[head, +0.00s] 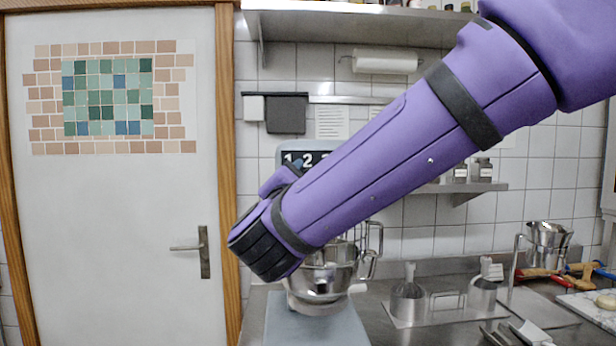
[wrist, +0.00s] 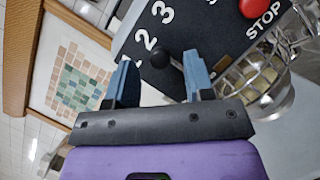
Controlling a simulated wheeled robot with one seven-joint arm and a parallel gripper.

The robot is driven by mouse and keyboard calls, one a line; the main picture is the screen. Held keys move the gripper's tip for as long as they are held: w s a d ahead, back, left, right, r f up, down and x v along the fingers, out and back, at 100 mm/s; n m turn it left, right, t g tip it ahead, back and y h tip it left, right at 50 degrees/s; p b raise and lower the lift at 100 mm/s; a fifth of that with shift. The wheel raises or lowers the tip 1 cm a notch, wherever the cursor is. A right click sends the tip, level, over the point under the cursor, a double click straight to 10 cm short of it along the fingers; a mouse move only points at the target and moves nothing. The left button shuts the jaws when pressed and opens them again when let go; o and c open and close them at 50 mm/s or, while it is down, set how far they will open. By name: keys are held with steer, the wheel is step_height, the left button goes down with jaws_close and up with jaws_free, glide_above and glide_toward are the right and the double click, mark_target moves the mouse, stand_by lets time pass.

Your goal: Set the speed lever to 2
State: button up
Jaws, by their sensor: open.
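The mixer's dark speed panel (wrist: 195,35) fills the top middle of the wrist view, with white digits and a red STOP button (wrist: 256,6). The speed lever's black round knob (wrist: 160,59) shows just below the digit 2 (wrist: 149,39); its exact setting I cannot tell. My gripper (wrist: 162,66) is open, with its two blue-grey fingers apart and the knob between their tips in the picture. Contact is not visible. In the head view the panel (head: 312,156) shows the digits behind my purple arm; the lever is hidden there.
The mixer's steel bowl (head: 325,280) with its wire guard (head: 369,240) stands below my forearm. A steel counter (head: 400,330) with metal containers (head: 409,300) lies to the right. A white door (head: 120,220) is on the left, a wall shelf (head: 350,27) above.

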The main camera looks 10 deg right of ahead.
steer(key=v, duration=0.8)
steer(key=shift+w+d, duration=0.1)
steer(key=s+d+f+m+g+h, duration=0.25)
steer(key=d+m+g, duration=0.3)
steer(key=d, duration=0.55)
steer(key=s+d+f+m+g+h, duration=0.1)
steer(key=d+f+m+g, duration=0.4)
steer(key=d, duration=0.6)
steer(key=s+d+f+m+g+y, duration=0.1)
steer(key=s+d+m+g+y, duration=0.1)
steer(key=s+m+y, duration=0.3)
steer(key=s+d+f+m+g+y, duration=0.2)
steer(key=s+d+m+y, duration=0.1)
steer(key=s+m+y, duration=0.2)
steer(key=s+m, duration=0.2)
steer(key=s, duration=0.1)
steer(key=shift+f+y, duration=0.3)
steer(key=shift+y, duration=0.05)
